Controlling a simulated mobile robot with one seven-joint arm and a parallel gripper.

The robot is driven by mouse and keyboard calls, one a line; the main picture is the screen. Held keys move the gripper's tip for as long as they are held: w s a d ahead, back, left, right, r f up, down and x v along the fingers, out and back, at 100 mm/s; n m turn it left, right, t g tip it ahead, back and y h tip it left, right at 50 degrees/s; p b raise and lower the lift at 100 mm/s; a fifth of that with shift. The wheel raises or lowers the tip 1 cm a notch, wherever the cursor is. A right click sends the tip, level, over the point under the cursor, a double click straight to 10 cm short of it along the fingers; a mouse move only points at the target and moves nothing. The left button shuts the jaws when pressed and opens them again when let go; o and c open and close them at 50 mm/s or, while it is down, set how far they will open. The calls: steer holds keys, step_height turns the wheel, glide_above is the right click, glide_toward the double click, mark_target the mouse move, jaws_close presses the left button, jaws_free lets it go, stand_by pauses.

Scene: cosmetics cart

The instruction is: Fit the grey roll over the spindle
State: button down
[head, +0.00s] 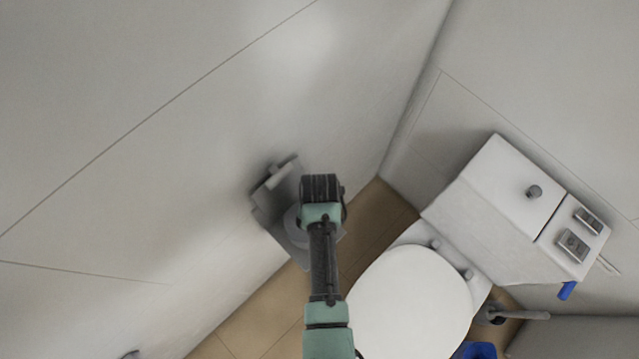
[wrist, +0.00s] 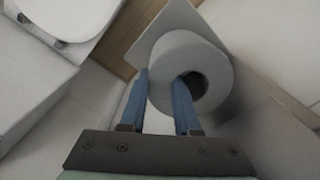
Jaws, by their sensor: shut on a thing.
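The grey roll (wrist: 180,55) is in the upper middle of the wrist view, with its dark core hole facing my gripper (wrist: 162,78). One blue finger reaches into the hole and the other lies along the outside, so the jaws are shut on the roll's wall. In the head view the roll (head: 293,222) shows only partly beside my arm. A grey wall holder (head: 268,196) is just left of my wrist there. A flat grey plate (wrist: 163,27) shows behind the roll in the wrist view. I cannot make out the spindle; whether the roll touches it is hidden.
A white toilet with a closed lid (head: 410,300) and a cistern (head: 505,190) stands to the right in the head view. A toilet brush (head: 515,314) and blue objects (head: 567,290) are beyond it. The wall is close on the left; brown floor (head: 375,225) lies between.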

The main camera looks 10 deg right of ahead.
steer(key=shift+f+b, duration=0.5)
steer(key=shift+f, duration=0.3)
steer(key=c, duration=0.5)
jaws_free()
steer(key=shift+c, duration=0.2)
steer(key=shift+r, duration=0.1)
step_height(320, 180, up, 11)
steer(key=shift+r+p, duration=0.15)
steer(key=shift+p, duration=0.15)
steer(key=shift+r, duration=0.75)
